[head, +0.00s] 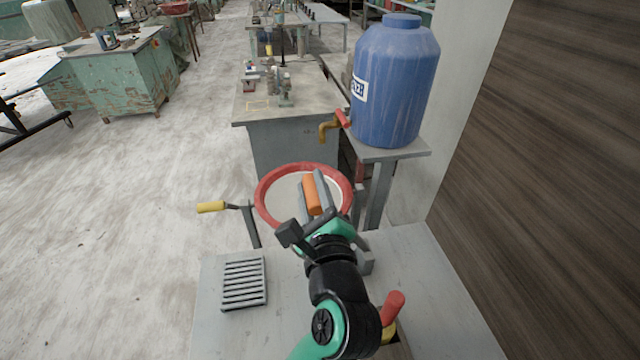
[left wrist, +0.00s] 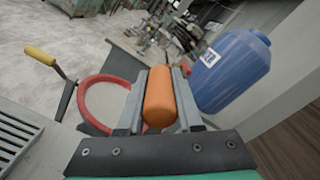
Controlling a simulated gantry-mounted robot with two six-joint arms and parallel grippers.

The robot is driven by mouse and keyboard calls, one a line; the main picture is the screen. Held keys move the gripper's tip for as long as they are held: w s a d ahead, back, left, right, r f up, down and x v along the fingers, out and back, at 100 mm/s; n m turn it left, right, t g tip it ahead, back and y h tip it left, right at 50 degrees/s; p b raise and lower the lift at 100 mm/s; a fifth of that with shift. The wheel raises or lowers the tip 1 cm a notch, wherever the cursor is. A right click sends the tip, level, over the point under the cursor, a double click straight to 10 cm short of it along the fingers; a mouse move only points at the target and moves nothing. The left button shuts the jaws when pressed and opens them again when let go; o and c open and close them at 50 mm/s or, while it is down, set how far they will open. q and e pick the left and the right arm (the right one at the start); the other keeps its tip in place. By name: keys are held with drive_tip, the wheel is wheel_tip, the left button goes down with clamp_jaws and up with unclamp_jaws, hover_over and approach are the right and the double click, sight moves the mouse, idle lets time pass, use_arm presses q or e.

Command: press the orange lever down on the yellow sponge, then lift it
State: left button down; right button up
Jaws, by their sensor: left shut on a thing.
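My left gripper (head: 311,190) is shut on the orange lever (head: 312,195), a rounded orange cylinder between the two grey fingers. In the head view it is over the red-rimmed basin (head: 266,213). In the left wrist view the orange lever (left wrist: 159,98) lies lengthwise between the fingers, in front of the basin's red rim (left wrist: 84,102). Its lower end and any mount are hidden. I cannot make out a yellow sponge in either view. My right gripper is not in view.
A grey bench (head: 225,325) bears a slotted grey grate (head: 244,283). A yellow-handled crank (head: 212,207) stands left of the basin. A red handle (head: 393,306) rises beside my arm. A blue barrel (head: 394,85) with a red-handled tap (head: 342,118) stands behind right, near a dark wall.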

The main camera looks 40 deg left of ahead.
use_arm(q)
drive_tip(key=c, duration=0.6)
unclamp_jaws()
drive_tip(key=shift+d, duration=0.1)
drive_tip(key=p+v, duration=0.1)
drive_tip(key=v, duration=1)
drive_tip(key=shift+s+d+p, duration=0.2)
drive_tip(key=shift+p, duration=0.15)
